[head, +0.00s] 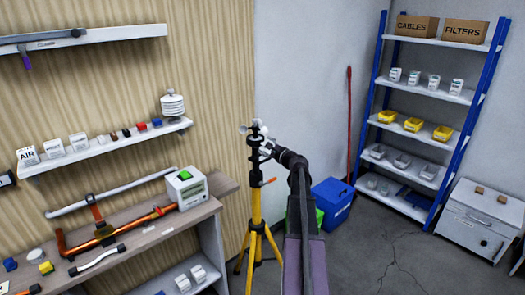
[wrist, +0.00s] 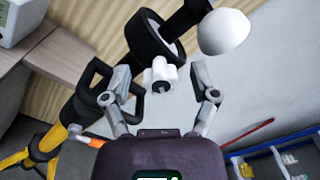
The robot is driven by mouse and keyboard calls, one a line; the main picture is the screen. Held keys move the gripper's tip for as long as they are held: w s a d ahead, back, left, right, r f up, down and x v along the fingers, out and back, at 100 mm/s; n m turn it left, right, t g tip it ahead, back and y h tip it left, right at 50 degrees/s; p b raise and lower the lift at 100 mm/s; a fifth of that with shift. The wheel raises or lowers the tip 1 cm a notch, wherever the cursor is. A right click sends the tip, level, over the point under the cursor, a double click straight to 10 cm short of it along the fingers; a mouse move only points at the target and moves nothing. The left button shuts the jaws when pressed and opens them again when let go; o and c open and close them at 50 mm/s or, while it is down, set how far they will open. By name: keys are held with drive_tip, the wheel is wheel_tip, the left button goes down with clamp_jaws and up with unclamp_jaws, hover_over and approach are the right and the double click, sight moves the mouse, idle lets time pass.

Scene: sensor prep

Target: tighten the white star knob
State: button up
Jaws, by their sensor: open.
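The white star knob (wrist: 160,75) shows in the wrist view, just below a black cylindrical fitting (wrist: 152,40) at the top of the stand. My gripper (wrist: 160,84) is open, with one finger on each side of the knob and a visible gap to it on both sides. Whether the fingertips reach to the knob's depth I cannot tell. In the head view my gripper (head: 267,150) is at the top of the yellow tripod (head: 256,205), coming from the right. The knob is too small to make out clearly there.
A white dome (wrist: 224,31) sits right of the black fitting. An orange-tipped lever (head: 268,182) sticks out of the tripod below my gripper. A workbench (head: 160,232) stands left, a blue box (head: 333,203) and shelving (head: 425,95) right. Open floor lies between.

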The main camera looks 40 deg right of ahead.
drive_tip(key=shift+n, duration=0.6)
drive_tip(key=n, duration=1.1)
drive_tip(key=shift+f+y, duration=0.1)
drive_tip(key=shift+y, duration=0.3)
drive_tip(key=n, duration=0.6)
drive_tip(key=shift+n, duration=0.3)
drive_tip(key=n, duration=0.6)
drive_tip(key=shift+d, duration=0.1)
drive_tip(key=s, duration=1.3)
drive_tip(key=w+a+f+g+y, duration=0.2)
drive_tip(key=a+f+g, duration=0.1)
drive_tip(key=a, duration=0.6)
drive_tip(key=w+a+f+n+g+y+b, duration=0.1)
drive_tip(key=w+a+f+g+y, duration=0.1)
drive_tip(key=a+f, duration=0.3)
drive_tip(key=w+a+f+n+g+y, duration=0.1)
drive_tip(key=w+a+f+g, duration=0.1)
drive_tip(key=a, duration=1.2)
drive_tip(key=shift+w+f+g+y, duration=0.15)
drive_tip(key=shift+f+g+y, duration=0.25)
drive_tip(key=shift+f+g, duration=0.55)
